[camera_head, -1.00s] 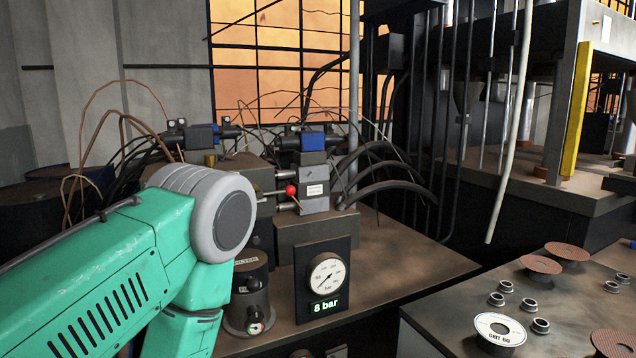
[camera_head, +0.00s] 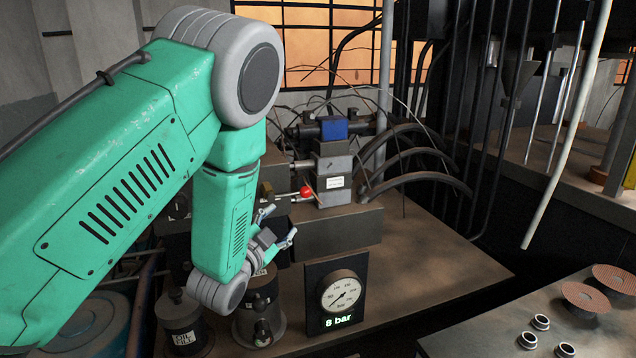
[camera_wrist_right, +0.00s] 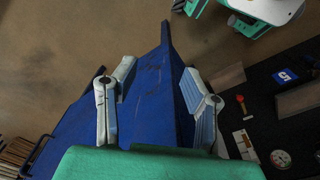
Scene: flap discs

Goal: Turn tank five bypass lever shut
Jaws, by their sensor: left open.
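A lever with a red ball knob (camera_head: 307,192) is on the grey valve block (camera_head: 333,178) with a blue top, in the middle of the head view. The block's white label is too small to read, so I cannot tell a tank number. My left gripper (camera_head: 279,226) is open and empty, just below and left of the red knob, apart from it. My right gripper (camera_wrist_right: 155,105) shows in the right wrist view with its fingers spread wide and nothing between them. A small red knob (camera_wrist_right: 240,98) also shows there at the right.
A gauge (camera_head: 340,293) reading 8 bar stands in front of the valve block. Dark canisters (camera_head: 183,322) stand below the left gripper. Black hoses (camera_head: 415,160) arch off the block's right side. A second table (camera_head: 480,335) holds discs and metal rings.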

